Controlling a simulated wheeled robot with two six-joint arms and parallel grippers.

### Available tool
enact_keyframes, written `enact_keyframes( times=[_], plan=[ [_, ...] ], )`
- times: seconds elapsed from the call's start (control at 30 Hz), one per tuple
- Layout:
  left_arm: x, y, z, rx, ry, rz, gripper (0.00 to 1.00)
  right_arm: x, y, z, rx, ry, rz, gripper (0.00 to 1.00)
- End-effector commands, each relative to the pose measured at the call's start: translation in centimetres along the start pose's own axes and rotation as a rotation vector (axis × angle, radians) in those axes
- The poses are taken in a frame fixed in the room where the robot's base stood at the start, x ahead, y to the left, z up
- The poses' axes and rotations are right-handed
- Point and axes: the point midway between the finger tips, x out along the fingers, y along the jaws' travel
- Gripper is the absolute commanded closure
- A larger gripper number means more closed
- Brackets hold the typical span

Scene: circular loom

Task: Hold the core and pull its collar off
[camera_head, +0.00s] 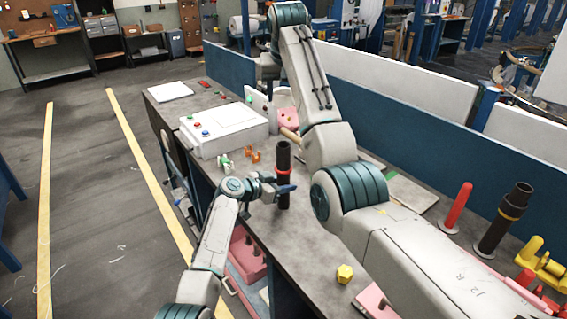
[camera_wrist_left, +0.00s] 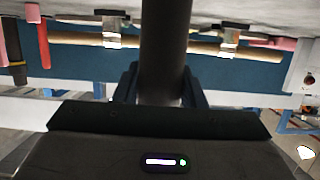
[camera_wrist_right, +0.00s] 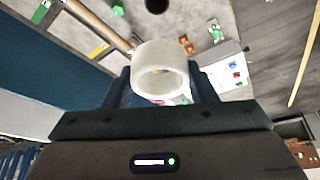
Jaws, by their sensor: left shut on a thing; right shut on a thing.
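The core, a dark upright tube (camera_head: 284,155) with a reddish band, stands above the grey bench. My left gripper (camera_head: 283,188) is shut on it from the left. In the left wrist view the dark tube (camera_wrist_left: 165,45) rises between the fingers. My right gripper (camera_wrist_right: 160,78) is shut on a short white hollow ring (camera_wrist_right: 160,56), which appears to be the collar. In the right wrist view the core's dark round end (camera_wrist_right: 157,4) shows at the top edge, apart from the ring. In the head view my right arm hides most of this ring and gripper.
A white console with coloured buttons (camera_head: 222,128) stands on the bench behind. Small orange and green pieces (camera_head: 255,156) lie near it. To the right are a red peg (camera_head: 457,208), another dark tube with an orange band (camera_head: 505,217) and a yellow part (camera_head: 541,262). A yellow knob (camera_head: 345,273) lies in front.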

Motion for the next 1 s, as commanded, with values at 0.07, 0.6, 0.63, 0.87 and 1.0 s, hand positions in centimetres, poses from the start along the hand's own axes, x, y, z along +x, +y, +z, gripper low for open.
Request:
enact_keyframes(
  times=[0.07,0.6,0.63,0.87,1.0],
  plan=[
    [0.0,0.0,0.0,0.0,0.0,0.0,0.88,-0.7,0.0,-0.3,0.0,0.002,0.001,0.76],
    [0.0,0.0,0.0,0.0,0.0,0.0,0.88,-4.5,0.0,-1.9,-0.001,0.0,0.001,0.76],
    [0.0,0.0,0.0,0.0,0.0,0.0,0.88,-4.6,0.0,-1.9,-0.001,0.0,0.0,0.76],
    [0.0,0.0,0.0,0.0,0.0,0.0,0.88,-4.7,0.0,-1.9,-0.001,0.0,0.0,0.76],
    [0.0,0.0,0.0,0.0,0.0,0.0,0.88,-4.7,0.0,-1.9,-0.001,0.0,0.0,0.76]
  ],
)
